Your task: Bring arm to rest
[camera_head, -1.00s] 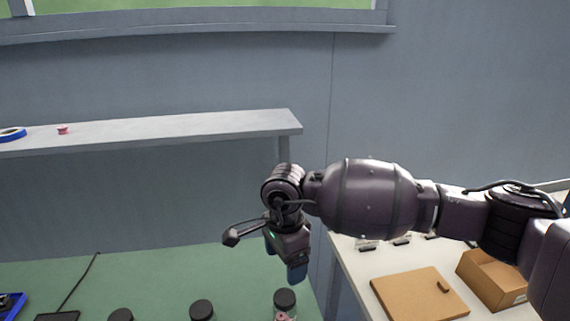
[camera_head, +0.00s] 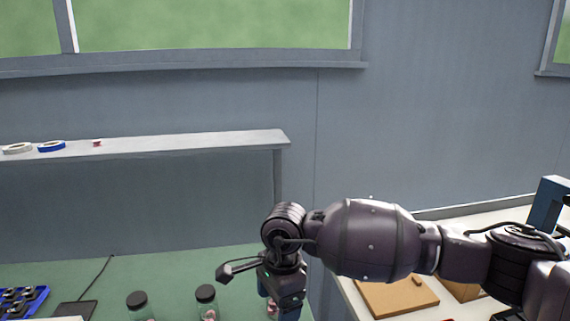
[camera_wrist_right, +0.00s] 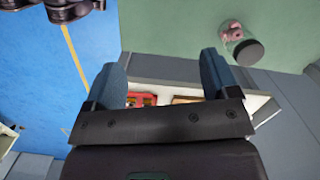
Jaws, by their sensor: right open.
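My right arm comes in from the right in the head view, reaching across above the gap between the green bench and the pale table. Its gripper (camera_head: 283,298) points down near the right end of the green bench (camera_head: 235,262). In the right wrist view the gripper (camera_wrist_right: 162,74) shows two blue fingers spread wide, with nothing between them. A jar with a dark lid (camera_wrist_right: 248,52) and reddish contents stands on the green surface, apart from the fingers. In the head view that part is partly hidden by the gripper. My left gripper is in neither view.
Two more dark-lidded jars (camera_head: 206,293) (camera_head: 137,300) stand on the green bench, left of the gripper. A shelf (camera_head: 200,144) above holds tape rolls (camera_head: 51,146) and a small red spool (camera_head: 97,143). A cardboard piece (camera_head: 400,298) lies on the pale table at right.

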